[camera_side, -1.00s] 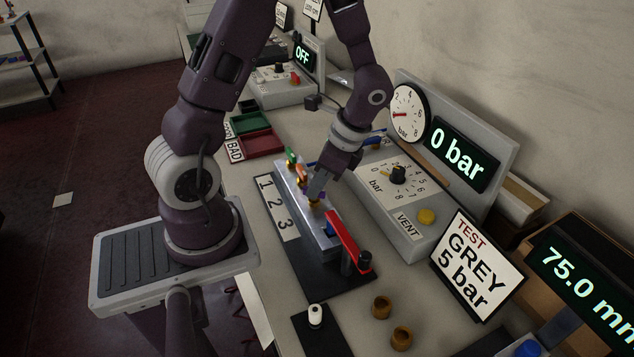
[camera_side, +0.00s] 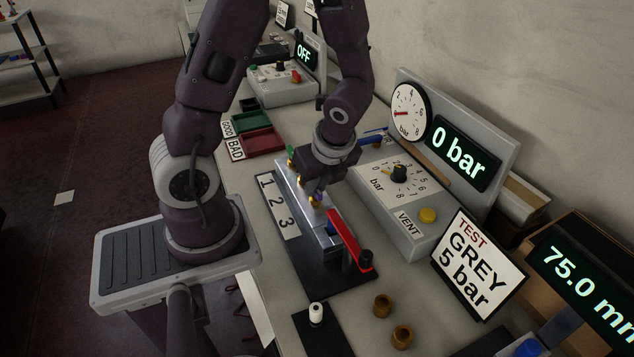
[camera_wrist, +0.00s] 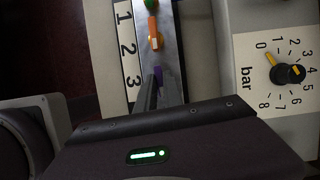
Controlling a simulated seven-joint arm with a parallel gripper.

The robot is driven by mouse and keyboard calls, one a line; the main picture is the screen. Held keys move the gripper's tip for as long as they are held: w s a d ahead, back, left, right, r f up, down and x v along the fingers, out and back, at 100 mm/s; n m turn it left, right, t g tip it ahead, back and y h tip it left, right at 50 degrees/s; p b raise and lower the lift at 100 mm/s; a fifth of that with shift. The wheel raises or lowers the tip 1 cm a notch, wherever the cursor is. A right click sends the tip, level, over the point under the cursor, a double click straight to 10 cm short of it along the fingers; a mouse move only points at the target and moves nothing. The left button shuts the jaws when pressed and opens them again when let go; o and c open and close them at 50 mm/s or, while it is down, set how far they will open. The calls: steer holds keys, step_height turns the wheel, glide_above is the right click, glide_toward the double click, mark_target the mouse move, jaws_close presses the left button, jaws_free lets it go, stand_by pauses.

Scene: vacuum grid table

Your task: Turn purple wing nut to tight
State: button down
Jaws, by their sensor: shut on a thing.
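The purple wing nut (camera_wrist: 158,77) shows in the wrist view on the metal block (camera_wrist: 173,45), level with the number 3. My gripper (camera_side: 315,196) points down at the near part of the block and is shut on the purple wing nut. In the wrist view its dark finger (camera_wrist: 150,95) lies right beside the nut and covers part of it. In the side view the fingers mostly hide the nut. An orange wing nut (camera_wrist: 154,35) stands at 2 and a green one (camera_wrist: 150,4) at 1.
A red lever (camera_side: 350,240) stands at the near end of the block. The pressure box with its dial (camera_side: 398,174) is close on the right. The gauge display (camera_side: 458,154) reads 0 bar. A sign (camera_side: 468,262) reads TEST GREY 5 bar. Brown caps (camera_side: 382,306) lie in front.

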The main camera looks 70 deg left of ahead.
steer(key=shift+m, duration=0.5)
steer(key=c, duration=1.5)
jaws_free()
steer(key=v, duration=0.7)
steer(key=shift+s, duration=0.1)
steer(key=shift+r, duration=0.1)
